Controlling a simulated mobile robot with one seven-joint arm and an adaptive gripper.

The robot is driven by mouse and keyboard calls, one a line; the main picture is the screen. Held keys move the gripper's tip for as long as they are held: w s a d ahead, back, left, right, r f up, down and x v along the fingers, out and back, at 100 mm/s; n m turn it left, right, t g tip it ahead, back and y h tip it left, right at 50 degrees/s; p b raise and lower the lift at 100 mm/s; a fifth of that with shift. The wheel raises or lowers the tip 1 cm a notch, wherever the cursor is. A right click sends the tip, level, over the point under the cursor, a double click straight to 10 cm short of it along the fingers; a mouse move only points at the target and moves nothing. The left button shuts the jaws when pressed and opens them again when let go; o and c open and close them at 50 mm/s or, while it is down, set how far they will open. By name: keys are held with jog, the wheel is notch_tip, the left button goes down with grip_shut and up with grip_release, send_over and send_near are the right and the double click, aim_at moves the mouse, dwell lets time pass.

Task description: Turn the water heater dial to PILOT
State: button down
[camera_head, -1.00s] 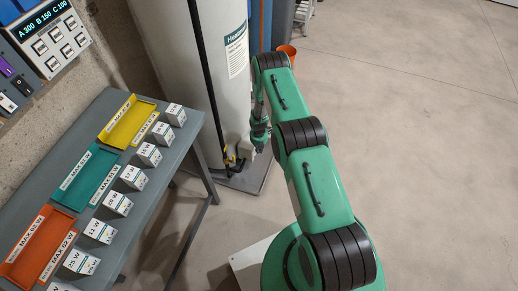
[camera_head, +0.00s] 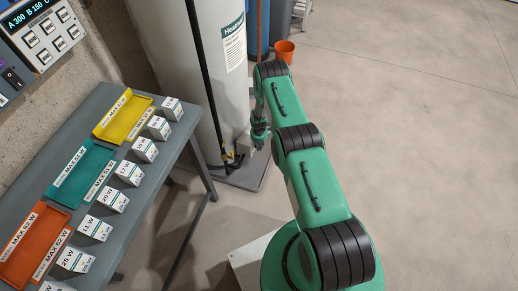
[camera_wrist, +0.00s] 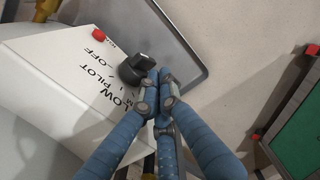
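The white water heater tank (camera_head: 190,60) stands at the upper left of centre in the head view. In the wrist view its white control box (camera_wrist: 45,75) carries the black dial (camera_wrist: 137,68) and the printed words OFF, PILOT and LOW, with further marks partly hidden. Which mark the dial points to is unclear. My gripper (camera_wrist: 160,73) has its blue fingers drawn together, with the tips close to each other beside the dial's lower right edge. No object shows between them. Whether the tips touch the dial is unclear. In the head view my gripper (camera_head: 259,138) is low beside the tank.
A red button (camera_wrist: 99,33) sits on the control box. In the head view, a grey bench (camera_head: 92,110) with coloured trays and small boxes stands left. An orange bucket (camera_head: 284,51) stands behind my arm. Open floor (camera_head: 430,130) lies to the right.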

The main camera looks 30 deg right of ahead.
jog(key=shift+f, duration=0.1)
jog(key=shift+w+d+f, duration=0.1)
jog(key=shift+f, duration=0.25)
jog(key=shift+r, duration=0.2)
dwell(0.4)
jog(key=shift+r, duration=0.6)
jog(key=shift+r+p, duration=0.1)
jog(key=shift+p, duration=0.2)
jog(key=s+a+r+p, duration=0.2)
jog(key=r, duration=0.3)
jog(key=s+a+r+p, duration=0.2)
jog(key=s+a+r, duration=0.1)
jog(key=r, duration=0.3)
dwell(0.5)
